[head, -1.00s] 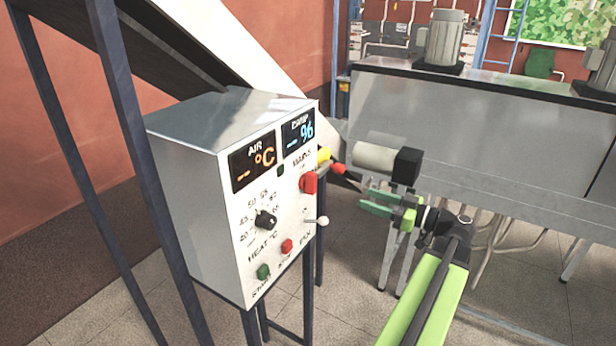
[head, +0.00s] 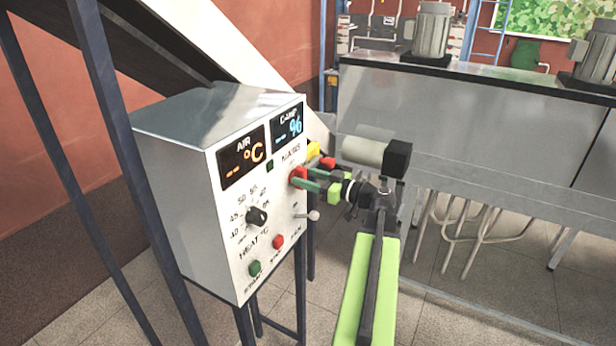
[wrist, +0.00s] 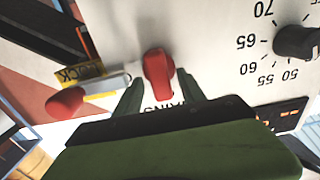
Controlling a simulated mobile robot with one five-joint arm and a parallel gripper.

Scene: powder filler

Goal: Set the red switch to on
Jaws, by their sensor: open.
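The red switch (head: 298,175) is on the front of the grey control box, below the word MAINS, in the upper right of the panel. In the wrist view the red switch (wrist: 158,73) is a rounded handle standing out from the panel. My gripper (head: 306,180) is at the switch with its green fingers pointing at the panel. In the wrist view my gripper (wrist: 160,92) is open, with one finger on either side of the switch handle. I cannot tell whether the fingers touch it.
The panel also has a black heat knob (head: 257,217), a green button (head: 255,268), a red button (head: 278,242) and a lever with a pale ball (head: 313,215). A yellow lock tag and red piece (wrist: 65,102) stick out beside the switch. Blue-grey frame legs stand left.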

